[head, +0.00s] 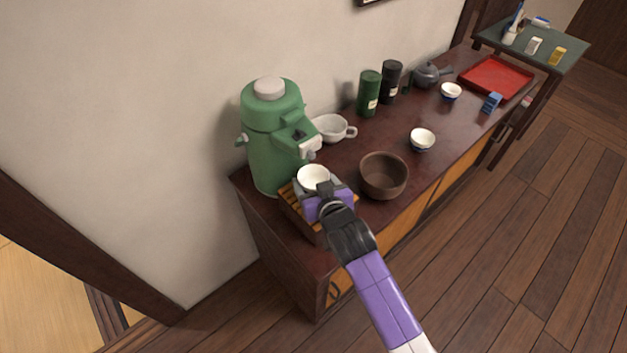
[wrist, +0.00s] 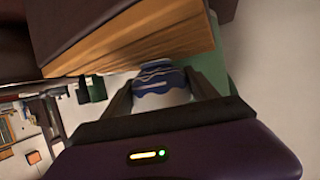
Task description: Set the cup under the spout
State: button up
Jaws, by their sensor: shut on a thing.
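A green air pot (head: 272,130) with a pale lid button stands at the near left end of the dark cabinet top. Its spout (head: 309,146) points to the right and down. My gripper (head: 318,190) is shut on a small cup (head: 313,176), white inside, in front of the pot and a little below the spout. In the wrist view the cup (wrist: 160,88) shows blue and white wave patterns between the two fingers. A slatted wooden drip tray (head: 292,205) lies under the gripper. Whether the cup touches it I cannot tell.
A brown bowl (head: 384,176) stands close to the right of my gripper. Two small cups (head: 422,139) (head: 451,92), dark canisters (head: 369,93), a teapot (head: 427,75) and a red tray (head: 496,77) stand farther along.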

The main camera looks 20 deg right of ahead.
jog(key=shift+f, duration=0.2)
jog(key=o, duration=1.5)
jog(key=shift+c, duration=0.2)
jog(key=shift+r, duration=0.1)
jog(key=shift+r, duration=0.15)
jog(key=v, duration=1.2)
